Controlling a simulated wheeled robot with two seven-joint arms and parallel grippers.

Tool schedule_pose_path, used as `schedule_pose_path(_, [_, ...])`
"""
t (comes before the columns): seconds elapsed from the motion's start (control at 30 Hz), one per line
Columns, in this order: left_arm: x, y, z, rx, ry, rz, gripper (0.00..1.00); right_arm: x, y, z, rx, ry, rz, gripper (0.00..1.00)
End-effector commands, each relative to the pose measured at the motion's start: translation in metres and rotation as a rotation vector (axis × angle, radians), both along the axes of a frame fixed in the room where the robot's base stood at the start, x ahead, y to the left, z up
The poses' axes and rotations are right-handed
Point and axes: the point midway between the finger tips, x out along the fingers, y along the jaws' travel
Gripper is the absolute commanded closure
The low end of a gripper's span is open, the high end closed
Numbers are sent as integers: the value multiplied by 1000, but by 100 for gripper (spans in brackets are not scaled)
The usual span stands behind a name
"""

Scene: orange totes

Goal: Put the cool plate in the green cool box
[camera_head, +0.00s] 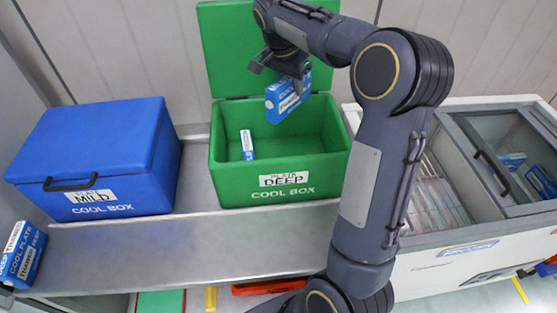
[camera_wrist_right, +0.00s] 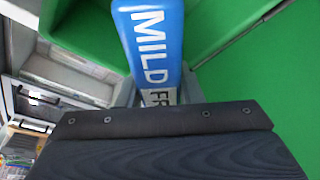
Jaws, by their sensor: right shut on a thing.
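My right gripper (camera_head: 292,82) is shut on a blue and white cool plate (camera_head: 287,97). It holds the plate upright above the green cool box (camera_head: 226,184). In the right wrist view this cool plate (camera_wrist_right: 150,45) reads "MILD FR", the rest being hidden by my gripper. The green box is open, with its lid raised behind it and a "DEEP" label on its front. Another blue and white cool plate (camera_head: 248,145) stands inside it at the left. My left gripper is not in view.
A closed blue cool box (camera_head: 105,140) labelled "MILD" stands to the left. A "DEEP" cool plate (camera_head: 22,255) is at the far left edge. A white chest freezer (camera_head: 440,256) with glass lids is at the right. The metal bench (camera_head: 200,252) is clear in front.

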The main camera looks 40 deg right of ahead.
Motion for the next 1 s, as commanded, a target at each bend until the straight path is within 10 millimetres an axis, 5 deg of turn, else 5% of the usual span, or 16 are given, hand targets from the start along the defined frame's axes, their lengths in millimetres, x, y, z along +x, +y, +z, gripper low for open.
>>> schedule_pose_path(0.6, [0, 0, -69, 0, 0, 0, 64, -1, 1, -114, 0, -2, 1, 100])
schedule_pose_path(1.0, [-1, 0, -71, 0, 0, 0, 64, -1, 1, -171, 0, -1, 1, 100])
